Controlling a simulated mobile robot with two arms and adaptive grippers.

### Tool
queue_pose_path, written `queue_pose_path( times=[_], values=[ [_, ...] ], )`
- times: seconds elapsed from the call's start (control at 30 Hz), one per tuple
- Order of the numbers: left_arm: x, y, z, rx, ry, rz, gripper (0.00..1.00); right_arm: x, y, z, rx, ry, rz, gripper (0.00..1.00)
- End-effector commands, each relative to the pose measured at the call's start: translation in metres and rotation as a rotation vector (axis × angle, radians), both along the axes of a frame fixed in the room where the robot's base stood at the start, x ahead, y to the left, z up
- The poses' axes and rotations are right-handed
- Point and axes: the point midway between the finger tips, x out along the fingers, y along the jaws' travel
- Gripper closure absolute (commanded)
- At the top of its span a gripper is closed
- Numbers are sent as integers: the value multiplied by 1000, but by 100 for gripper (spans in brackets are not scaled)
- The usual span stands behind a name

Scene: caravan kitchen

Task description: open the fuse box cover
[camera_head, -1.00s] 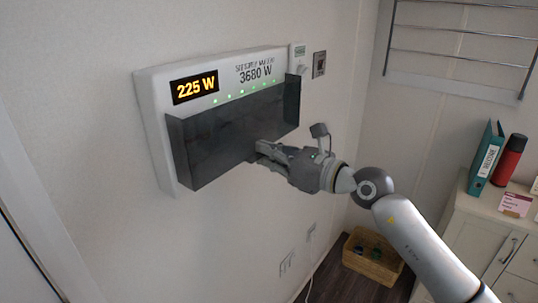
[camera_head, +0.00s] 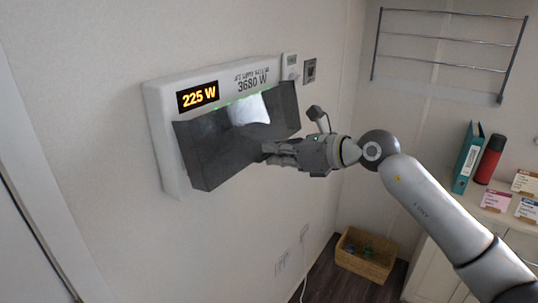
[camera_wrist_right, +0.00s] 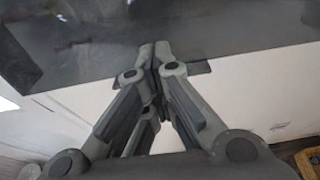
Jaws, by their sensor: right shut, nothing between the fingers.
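The fuse box (camera_head: 165,120) is a white panel on the wall with an orange "225 W" display and a "3680 W" label. Its dark, glossy cover (camera_head: 225,145) spans the lower front and stands tilted out from the panel, with a bright reflection on its face. My right gripper (camera_head: 267,152) is shut and empty, its fingertips at the cover's lower edge, right of the middle. In the right wrist view, the shut fingertips (camera_wrist_right: 155,50) overlap the dark cover (camera_wrist_right: 235,35); whether they touch it is unclear. My left gripper is not in view.
A small switch plate (camera_head: 309,70) and a white device (camera_head: 290,66) are on the wall right of the box. A wire rack (camera_head: 450,37) hangs at upper right. A teal binder (camera_head: 467,158) and red flask (camera_head: 489,158) stand on a cabinet. A basket (camera_head: 366,256) is on the floor.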

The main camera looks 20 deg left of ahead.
Motion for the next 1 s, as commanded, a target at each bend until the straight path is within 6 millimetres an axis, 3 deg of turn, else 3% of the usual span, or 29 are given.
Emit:
queue_pose_path(
  times=[0.03, 0.57, 1.0],
  values=[
    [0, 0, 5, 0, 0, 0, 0, 1, 0, 18, -2, -10, 0, 100],
    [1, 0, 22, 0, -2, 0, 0, -3, -24, 45, -205, 65, 1, 100],
    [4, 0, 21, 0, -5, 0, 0, -6, -21, 42, -206, 68, 7, 46]
  ],
)
